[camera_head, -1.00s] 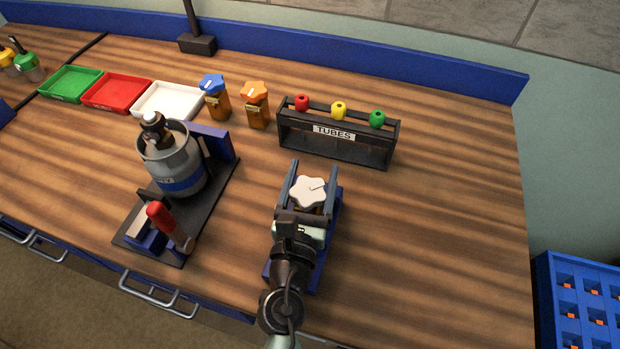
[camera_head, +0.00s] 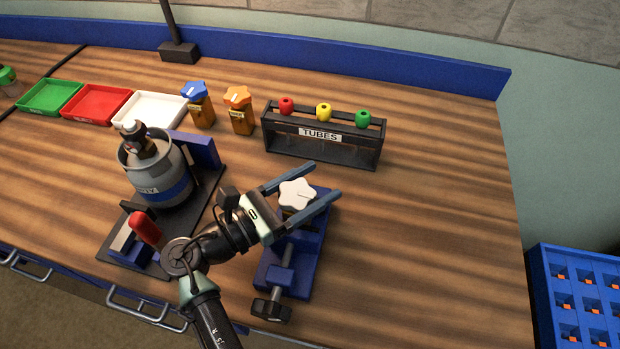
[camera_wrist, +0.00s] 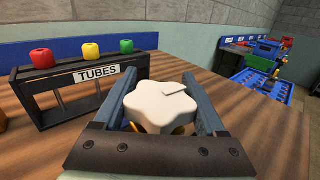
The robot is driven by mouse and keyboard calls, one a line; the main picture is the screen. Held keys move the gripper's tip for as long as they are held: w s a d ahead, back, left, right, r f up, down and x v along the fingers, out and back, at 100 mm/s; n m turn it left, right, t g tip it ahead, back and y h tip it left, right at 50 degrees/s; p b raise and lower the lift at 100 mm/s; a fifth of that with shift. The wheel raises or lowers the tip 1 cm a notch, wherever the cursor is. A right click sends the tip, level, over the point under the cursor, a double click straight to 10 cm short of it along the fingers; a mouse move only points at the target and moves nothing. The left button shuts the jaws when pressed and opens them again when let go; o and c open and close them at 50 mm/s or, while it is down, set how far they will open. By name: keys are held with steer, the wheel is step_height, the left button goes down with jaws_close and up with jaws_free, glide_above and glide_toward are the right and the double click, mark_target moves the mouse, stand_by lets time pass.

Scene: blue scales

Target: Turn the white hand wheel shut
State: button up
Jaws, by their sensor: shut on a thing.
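The white hand wheel (camera_head: 297,194) has a lobed rim and a short mark line on its top. It sits upright on a valve body held in a blue vise (camera_head: 300,262) on the bench. My gripper (camera_head: 304,194) reaches in from the left, with one blue finger on each side of the wheel, shut on it. In the wrist view the wheel (camera_wrist: 162,104) lies between both fingers, its mark on the upper right of its top. The valve body below is mostly hidden by the wheel and fingers.
A black tube rack (camera_head: 322,146) with red, yellow and green caps stands behind. Blue and orange knobbed valves (camera_head: 240,112) stand to its left. A grey canister (camera_head: 158,175) and a red-handled clamp (camera_head: 146,228) are left of my arm. Bench to the right is clear.

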steer(key=shift+s+m+g+h, duration=0.1)
steer(key=shift+m+g+h, duration=0.35)
steer(key=shift+g, duration=0.25)
steer(key=shift+s+d, duration=0.1)
steer(key=o, duration=1.3)
step_height(320, 180, up, 10)
steer(key=shift+p, duration=0.55)
steer(key=shift+m, duration=0.25)
